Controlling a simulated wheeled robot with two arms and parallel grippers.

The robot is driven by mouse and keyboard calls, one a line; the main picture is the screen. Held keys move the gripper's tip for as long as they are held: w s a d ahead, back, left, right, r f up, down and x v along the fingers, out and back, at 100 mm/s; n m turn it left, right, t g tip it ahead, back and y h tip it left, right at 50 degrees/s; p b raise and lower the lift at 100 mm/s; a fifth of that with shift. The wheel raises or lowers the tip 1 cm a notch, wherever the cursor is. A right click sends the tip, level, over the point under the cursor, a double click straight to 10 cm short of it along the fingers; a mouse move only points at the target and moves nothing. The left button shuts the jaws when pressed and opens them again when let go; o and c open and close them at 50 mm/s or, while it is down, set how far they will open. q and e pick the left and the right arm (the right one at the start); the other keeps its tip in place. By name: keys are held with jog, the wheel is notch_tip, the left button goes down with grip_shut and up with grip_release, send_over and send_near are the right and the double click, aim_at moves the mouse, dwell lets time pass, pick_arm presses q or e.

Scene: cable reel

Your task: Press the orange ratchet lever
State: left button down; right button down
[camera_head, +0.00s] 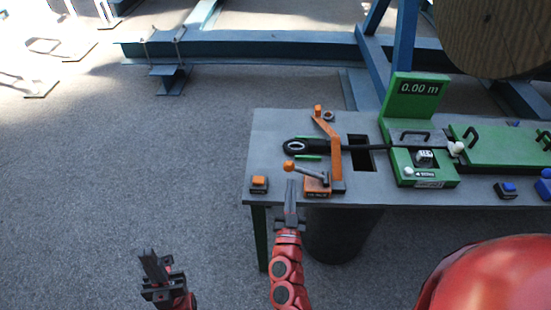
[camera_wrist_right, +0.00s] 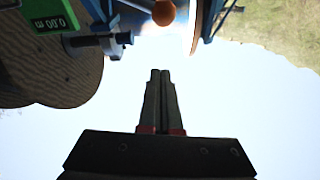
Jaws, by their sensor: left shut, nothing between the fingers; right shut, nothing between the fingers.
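On the grey table stands an orange device (camera_head: 318,188) with a short grey lever ending in an orange ball knob (camera_head: 288,165). A taller orange arm (camera_head: 330,135) rises beside it; I cannot tell for certain which is the ratchet lever. My right gripper (camera_head: 290,184) is shut and empty, its tips just below the ball knob in the head view. In the right wrist view, the shut fingers (camera_wrist_right: 160,75) point toward the orange ball (camera_wrist_right: 163,12), with a visible gap. My left gripper (camera_head: 150,258) is shut and empty, low over the floor left of the table.
A black cable with a looped end (camera_head: 298,146) runs to a green meter reading 0.00 m (camera_head: 418,88). A small orange-topped box (camera_head: 259,184) sits at the table's left corner. A dark bin (camera_head: 340,235) stands under the table (camera_head: 270,130). A wooden reel (camera_head: 495,35) is behind.

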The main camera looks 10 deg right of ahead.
notch_tip(320, 180, up, 3)
jog(key=p, duration=0.3)
send_over(291, 166)
jog(key=shift+s+d+f, duration=0.1)
jog(key=shift+s+d, duration=0.1)
jog(key=shift+d, duration=0.05)
jog(key=f, duration=0.2)
jog(key=a+f, duration=0.1)
jog(key=f, duration=0.1)
jog(key=shift+s, duration=0.2)
jog(key=shift+s+f, duration=0.1)
jog(key=shift+f, duration=0.1)
jog(key=f+n, duration=0.2)
jog(key=a+f+n+y, duration=0.1)
jog(key=f+n, duration=0.1)
jog(key=a+f+n, duration=0.1)
jog(key=f+n, duration=0.1)
jog(key=shift+w+a+y, duration=0.2)
jog(key=shift+w+y, duration=0.15)
jog(key=shift+y, duration=0.05)
